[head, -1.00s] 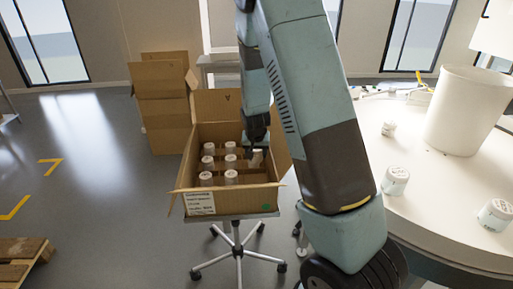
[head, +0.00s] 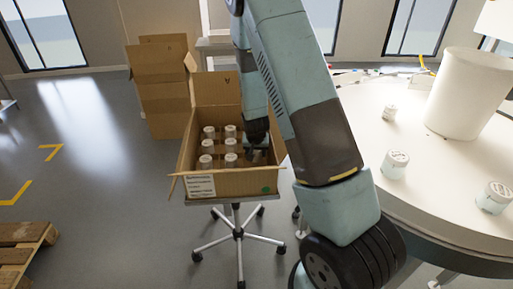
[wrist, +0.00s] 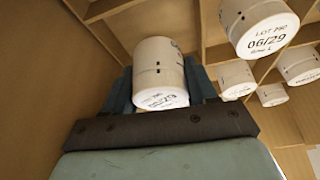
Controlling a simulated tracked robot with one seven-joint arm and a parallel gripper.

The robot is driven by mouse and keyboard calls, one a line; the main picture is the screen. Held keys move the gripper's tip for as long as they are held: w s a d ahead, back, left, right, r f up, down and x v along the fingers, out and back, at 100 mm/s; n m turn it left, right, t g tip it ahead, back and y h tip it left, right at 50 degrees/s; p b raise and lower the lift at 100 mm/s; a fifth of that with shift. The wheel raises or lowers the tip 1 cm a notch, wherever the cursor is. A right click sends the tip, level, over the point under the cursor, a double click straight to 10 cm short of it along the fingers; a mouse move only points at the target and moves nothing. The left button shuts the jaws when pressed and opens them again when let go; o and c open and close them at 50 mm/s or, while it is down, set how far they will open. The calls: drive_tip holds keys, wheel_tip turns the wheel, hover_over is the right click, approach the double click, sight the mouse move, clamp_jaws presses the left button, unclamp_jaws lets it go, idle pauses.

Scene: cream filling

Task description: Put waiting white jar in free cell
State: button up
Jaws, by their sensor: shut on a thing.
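My gripper (wrist: 160,92) is shut on a white jar (wrist: 159,62), with one finger on each side of it. In the head view my gripper (head: 256,143) reaches down into the right side of an open cardboard box (head: 232,183). There the held jar is mostly hidden by my gripper and the box's shade. In the wrist view cardboard dividers (wrist: 215,52) lie close to the held jar. I cannot tell whether it touches the cell floor. Several white jars (head: 230,145) stand in the left and middle columns of the box.
The box sits on a wheeled stand (head: 238,232), flaps open. A round white table (head: 440,220) at right carries a small jar (head: 389,112), two larger jars (head: 395,165) and a white bin (head: 468,95). Other cartons (head: 163,90) stand behind. A pallet (head: 22,245) lies at left.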

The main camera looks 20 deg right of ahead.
drive_tip(key=shift+f, duration=1.7)
drive_tip(key=o, duration=1.2)
drive_tip(key=shift+r, duration=0.1)
drive_tip(key=v, duration=1.3)
drive_tip(key=shift+s+a+r, duration=0.1)
drive_tip(key=shift+s+r, duration=0.1)
